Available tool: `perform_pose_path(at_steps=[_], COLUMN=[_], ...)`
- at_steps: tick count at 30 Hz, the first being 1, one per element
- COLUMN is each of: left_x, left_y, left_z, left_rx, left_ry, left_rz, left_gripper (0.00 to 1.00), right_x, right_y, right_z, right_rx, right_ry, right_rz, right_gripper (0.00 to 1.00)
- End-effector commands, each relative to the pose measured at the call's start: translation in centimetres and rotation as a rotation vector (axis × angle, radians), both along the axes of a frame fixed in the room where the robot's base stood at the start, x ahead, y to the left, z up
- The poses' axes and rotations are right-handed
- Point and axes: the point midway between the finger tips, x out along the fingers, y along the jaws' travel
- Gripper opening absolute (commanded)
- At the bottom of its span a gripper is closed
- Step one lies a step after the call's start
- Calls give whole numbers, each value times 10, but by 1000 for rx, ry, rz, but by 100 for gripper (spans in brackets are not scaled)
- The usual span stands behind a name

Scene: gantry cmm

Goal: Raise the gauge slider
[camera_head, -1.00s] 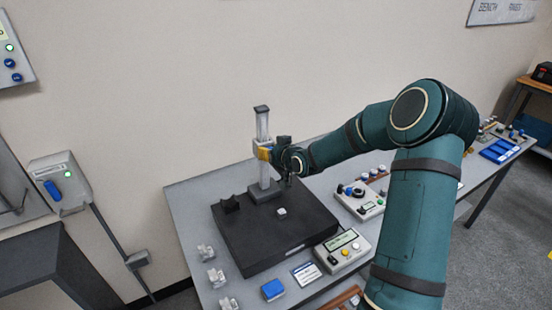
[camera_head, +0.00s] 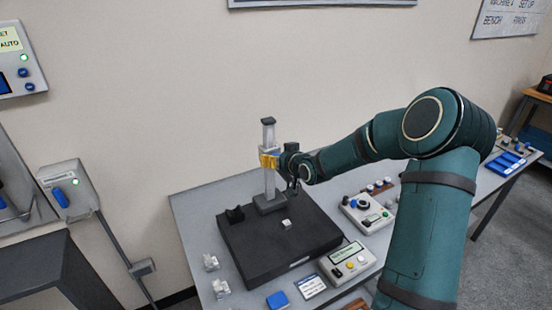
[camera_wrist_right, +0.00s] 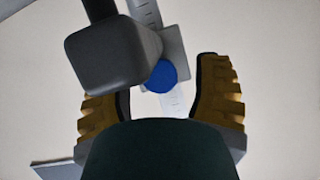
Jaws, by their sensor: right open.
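The gauge stand has a pale upright column (camera_head: 269,140) on a black plate. In the head view my right gripper (camera_head: 268,161) is at the column's upper half, with its yellow finger pads at the column; they largely hide the slider there. In the right wrist view my right gripper (camera_wrist_right: 165,95) is open, one ribbed yellow finger on each side. A grey block (camera_wrist_right: 105,55), seemingly part of the slider, and a round blue knob (camera_wrist_right: 162,77) show near and between the fingers, with the scaled column behind. Contact cannot be told. My left gripper is out of view.
The black plate (camera_head: 290,248) carries a small white block (camera_head: 286,224) and a dark V-shaped block (camera_head: 235,214). A control box with a display (camera_head: 350,260) stands at its right, and a button box (camera_head: 366,212) behind that. Small clear blocks (camera_head: 211,262) line the bench's left edge.

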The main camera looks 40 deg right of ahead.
Motion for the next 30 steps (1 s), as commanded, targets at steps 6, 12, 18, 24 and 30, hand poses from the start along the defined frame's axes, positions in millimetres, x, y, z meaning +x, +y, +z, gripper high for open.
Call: perform_pose_path(at_steps=[6,12,18,24,30], left_x=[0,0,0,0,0], left_y=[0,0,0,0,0], left_z=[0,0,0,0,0], left_rx=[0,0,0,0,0], left_ry=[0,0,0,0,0], left_rz=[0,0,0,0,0], left_gripper=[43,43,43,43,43], right_x=[-36,-72,-95,-103,-104], right_y=[0,2,4,5,5], right_z=[16,30,39,43,43], right_rx=[-4,-4,-2,0,0], right_ry=[0,0,0,0,0], right_rz=[-3,-3,-1,0,1], right_gripper=[64,64,64,64,64])
